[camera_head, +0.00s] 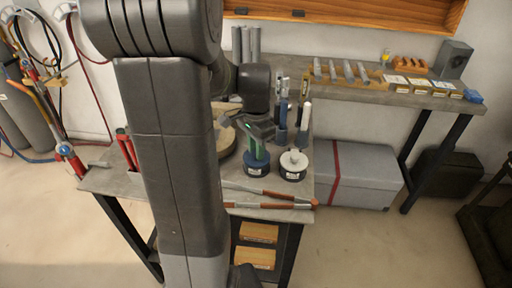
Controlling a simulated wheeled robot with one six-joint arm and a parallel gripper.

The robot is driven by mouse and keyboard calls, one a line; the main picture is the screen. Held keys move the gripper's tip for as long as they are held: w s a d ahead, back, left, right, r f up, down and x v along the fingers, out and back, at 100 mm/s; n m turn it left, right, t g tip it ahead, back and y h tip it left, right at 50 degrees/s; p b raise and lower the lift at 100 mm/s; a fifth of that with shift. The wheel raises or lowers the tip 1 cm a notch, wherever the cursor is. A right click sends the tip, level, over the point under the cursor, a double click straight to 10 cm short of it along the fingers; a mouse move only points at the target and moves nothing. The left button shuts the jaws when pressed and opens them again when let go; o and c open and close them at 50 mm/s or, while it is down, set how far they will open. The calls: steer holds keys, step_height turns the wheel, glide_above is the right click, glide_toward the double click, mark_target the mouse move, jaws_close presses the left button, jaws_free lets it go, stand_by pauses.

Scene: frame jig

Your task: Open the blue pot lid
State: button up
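The blue pot (257,169) is a short dark pot with a pale label and a blue top, standing upright on the grey workbench (236,200). My gripper (257,152) points down directly over its blue lid (249,159), with a green part showing along the fingers. The fingertips reach the lid or stop just above it; I cannot tell whether they touch. The lid's knob is hidden, and the finger gap does not show. The lid appears to sit on the pot.
A similar pot with a white lid (294,160) stands close to the right. Upright bottles or tools (304,115) stand behind it. A round wooden piece (227,138) lies left, partly behind my arm.

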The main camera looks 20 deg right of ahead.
jaws_close()
steer(key=shift+r+p, duration=0.2)
steer(key=shift+p, duration=0.25)
steer(key=shift+w+d+r+g+y+p, duration=0.2)
steer(key=shift+r+g+y+p, duration=0.15)
steer(key=shift+p, duration=0.6)
steer(key=p, duration=0.1)
steer(key=g+p, duration=0.1)
steer(key=shift+w+d+r+p, duration=0.1)
steer(key=shift+w+r+p, duration=0.1)
steer(key=shift+r+p, duration=0.1)
steer(key=g+p, duration=0.1)
steer(key=p, duration=0.1)
steer(key=w+g+y+p, duration=0.1)
steer(key=p, duration=0.1)
steer(key=shift+d+r+y, duration=0.25)
steer(key=shift+d+r, duration=0.05)
steer(key=shift+r, duration=0.05)
steer(key=shift+w+d+g+y+p, duration=0.3)
steer(key=shift+w+g+y+p, duration=0.3)
steer(key=shift+p, duration=0.75)
steer(key=shift+s, duration=0.1)
